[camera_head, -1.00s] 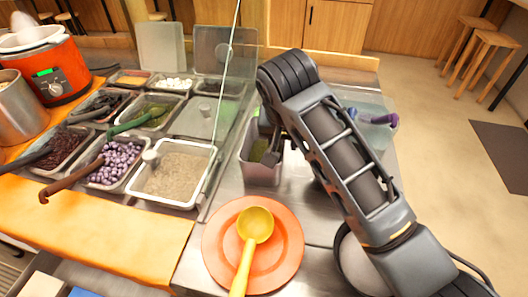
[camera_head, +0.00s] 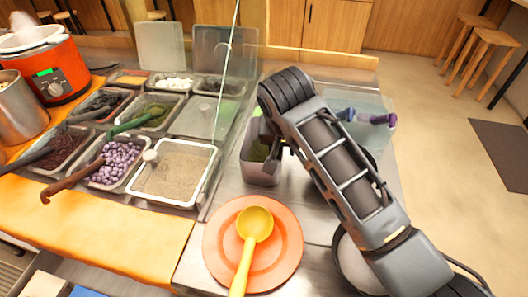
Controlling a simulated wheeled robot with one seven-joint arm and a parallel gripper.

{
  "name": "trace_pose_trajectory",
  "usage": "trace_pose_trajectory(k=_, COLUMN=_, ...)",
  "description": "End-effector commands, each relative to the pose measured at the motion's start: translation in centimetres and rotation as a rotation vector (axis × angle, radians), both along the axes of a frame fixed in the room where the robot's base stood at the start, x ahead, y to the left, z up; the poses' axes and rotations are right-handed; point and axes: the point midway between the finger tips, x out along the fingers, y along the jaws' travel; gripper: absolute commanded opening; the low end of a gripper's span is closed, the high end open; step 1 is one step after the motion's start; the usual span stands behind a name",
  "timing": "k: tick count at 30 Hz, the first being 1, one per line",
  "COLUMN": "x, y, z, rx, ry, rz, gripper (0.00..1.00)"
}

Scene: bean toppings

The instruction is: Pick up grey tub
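The grey tub (camera_head: 262,172) stands on the steel counter right of the glass guard, behind the orange plate. It is an open container with something green inside. My gripper (camera_head: 270,150) is at the tub's right side, reaching over its rim, with dark finger parts at the rim and inside edge. My arm comes from the lower right and covers the tub's far right part. The fingertips are mostly hidden, so I cannot tell whether they touch or grip the wall.
An orange plate (camera_head: 220,262) with a yellow ladle (camera_head: 254,226) lies in front of the tub. A glass guard (camera_head: 222,110) and several topping trays are to the left. A clear container (camera_head: 372,108) with purple-handled utensils stands behind my arm. A round bowl (camera_head: 350,262) is partly under my arm.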

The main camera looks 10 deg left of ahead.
Motion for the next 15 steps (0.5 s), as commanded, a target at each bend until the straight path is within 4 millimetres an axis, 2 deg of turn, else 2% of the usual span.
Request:
trace_pose_trajectory(k=8, x=0.00, y=-0.01, z=-0.07, rx=0.000, ry=0.000, rz=0.000, gripper=0.36)
trace_pose_trajectory(k=15, x=0.00, y=-0.01, z=-0.05, rx=0.000, ry=0.000, rz=0.000, gripper=0.15)
